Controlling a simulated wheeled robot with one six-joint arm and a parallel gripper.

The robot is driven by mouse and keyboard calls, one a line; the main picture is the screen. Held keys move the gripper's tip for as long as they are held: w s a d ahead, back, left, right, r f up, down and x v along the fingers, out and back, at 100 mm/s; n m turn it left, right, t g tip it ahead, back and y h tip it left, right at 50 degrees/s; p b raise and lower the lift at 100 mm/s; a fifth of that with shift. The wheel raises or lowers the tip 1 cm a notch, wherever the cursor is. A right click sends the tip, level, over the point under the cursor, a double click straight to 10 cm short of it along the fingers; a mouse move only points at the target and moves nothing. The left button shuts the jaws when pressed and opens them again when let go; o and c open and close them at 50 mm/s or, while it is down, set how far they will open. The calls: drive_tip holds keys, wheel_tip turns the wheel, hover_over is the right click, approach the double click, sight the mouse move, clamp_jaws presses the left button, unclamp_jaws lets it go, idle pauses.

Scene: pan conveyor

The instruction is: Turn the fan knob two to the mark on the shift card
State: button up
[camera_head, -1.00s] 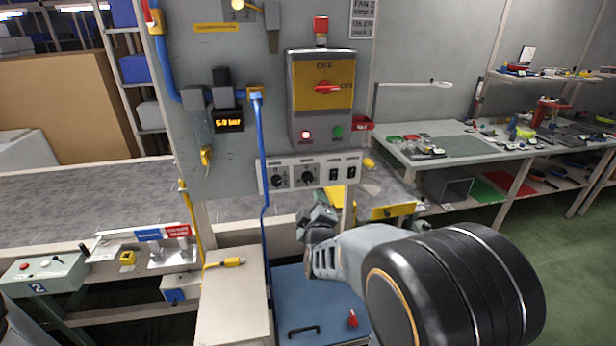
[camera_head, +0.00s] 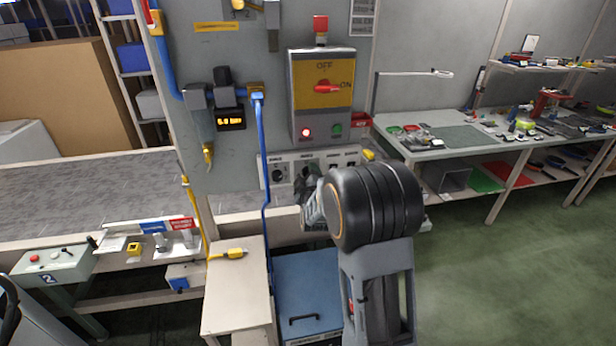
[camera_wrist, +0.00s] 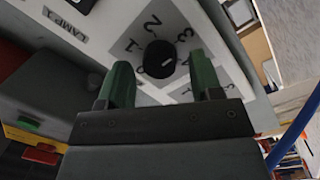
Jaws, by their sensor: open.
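A black round knob (camera_wrist: 158,60) with a short white line sits on a grey dial with the numerals 1, 2 and 3 in the wrist view. My gripper (camera_wrist: 159,66) is open, its two green fingers pointing at the panel. The knob shows between the fingertips with gaps on both sides; I cannot tell whether they reach around it. In the head view the knob panel (camera_head: 268,172) is below the switch box, and my gripper (camera_head: 313,192) is in front of its middle, hiding the right knob. A card (camera_head: 363,17) is cut off at the top edge, its text unreadable.
The left knob (camera_head: 279,174) is just left of my gripper. A blue hose (camera_head: 262,150) hangs beside it. The switch box (camera_head: 321,110) with a red handle is above. A blue cabinet (camera_head: 308,275) and a pale cabinet (camera_head: 234,290) stand below. Green floor is free at right.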

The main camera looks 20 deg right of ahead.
drive_tip(key=c, duration=0.9)
drive_tip(key=shift+f+m+b, duration=0.1)
drive_tip(key=shift+m+b, duration=0.2)
drive_tip(key=shift+b, duration=0.3)
drive_tip(key=shift+d+r+m+g+y+b, duration=0.15)
drive_tip(key=shift+m+g+y+b, duration=0.1)
drive_tip(key=shift+m+b, duration=3.1)
drive_tip(key=shift+r+m+g+y+b, duration=0.2)
drive_tip(key=shift+m+b, duration=1.85)
drive_tip(key=shift+b, duration=2.45)
